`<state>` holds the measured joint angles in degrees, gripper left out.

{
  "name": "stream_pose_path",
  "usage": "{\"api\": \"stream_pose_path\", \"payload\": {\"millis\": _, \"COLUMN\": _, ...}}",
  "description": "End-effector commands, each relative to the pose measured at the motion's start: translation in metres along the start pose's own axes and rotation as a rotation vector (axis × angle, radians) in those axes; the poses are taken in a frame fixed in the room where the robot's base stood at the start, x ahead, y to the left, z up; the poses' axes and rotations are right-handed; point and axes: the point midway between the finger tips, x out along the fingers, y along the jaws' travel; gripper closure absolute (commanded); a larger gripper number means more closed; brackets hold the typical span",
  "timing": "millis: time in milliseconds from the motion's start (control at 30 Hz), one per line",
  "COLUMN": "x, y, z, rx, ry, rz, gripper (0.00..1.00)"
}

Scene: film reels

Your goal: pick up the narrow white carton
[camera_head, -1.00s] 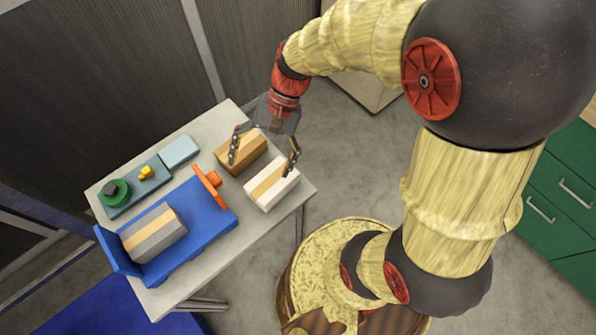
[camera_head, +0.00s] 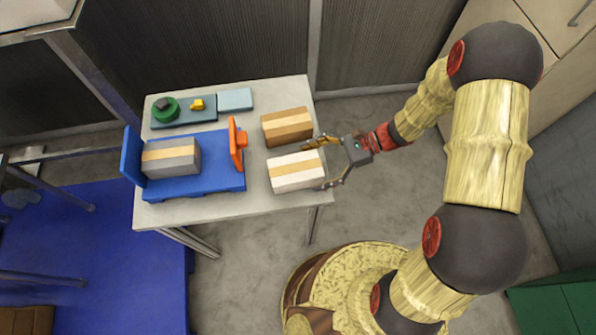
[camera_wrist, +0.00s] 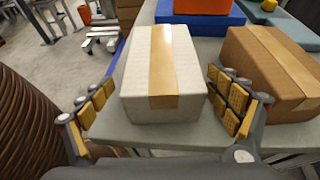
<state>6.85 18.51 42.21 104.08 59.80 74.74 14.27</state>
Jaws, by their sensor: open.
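The narrow white carton (camera_head: 294,172) with a tan tape band lies at the right front edge of the table. It also shows in the wrist view (camera_wrist: 137,75), lying between my two fingers. My gripper (camera_head: 325,165) is open at the carton's right end, with one finger on each side. In the wrist view, my gripper (camera_wrist: 160,103) has gaps on both sides of the carton, the right one smaller. No finger clearly touches it.
A brown carton (camera_head: 287,127) stands close behind the white one, near my right finger in the wrist view (camera_wrist: 272,65). The pale table (camera_head: 222,208) has bare room in front.

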Motion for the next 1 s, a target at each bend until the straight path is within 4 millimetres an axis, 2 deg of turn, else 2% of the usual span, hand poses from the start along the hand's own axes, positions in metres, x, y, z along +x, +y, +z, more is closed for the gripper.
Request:
{"api": "stream_pose_path", "payload": {"millis": 300, "x": 0.043, "y": -0.003, "z": -0.001, "rx": -0.001, "ry": 0.001, "rz": 0.002, "gripper": 0.11}}
{"api": "stream_pose_path", "payload": {"millis": 400, "x": 0.050, "y": -0.003, "z": 0.000, "rx": -0.002, "ry": 0.001, "rz": 0.001, "gripper": 0.11}}
{"api": "stream_pose_path", "payload": {"millis": 667, "x": 0.052, "y": -0.004, "z": 0.001, "rx": -0.001, "ry": 0.001, "rz": 0.000, "gripper": 0.11}}
{"api": "stream_pose_path", "payload": {"millis": 1000, "x": 0.052, "y": -0.004, "z": 0.001, "rx": -0.001, "ry": 0.002, "rz": 0.000, "gripper": 0.29}}
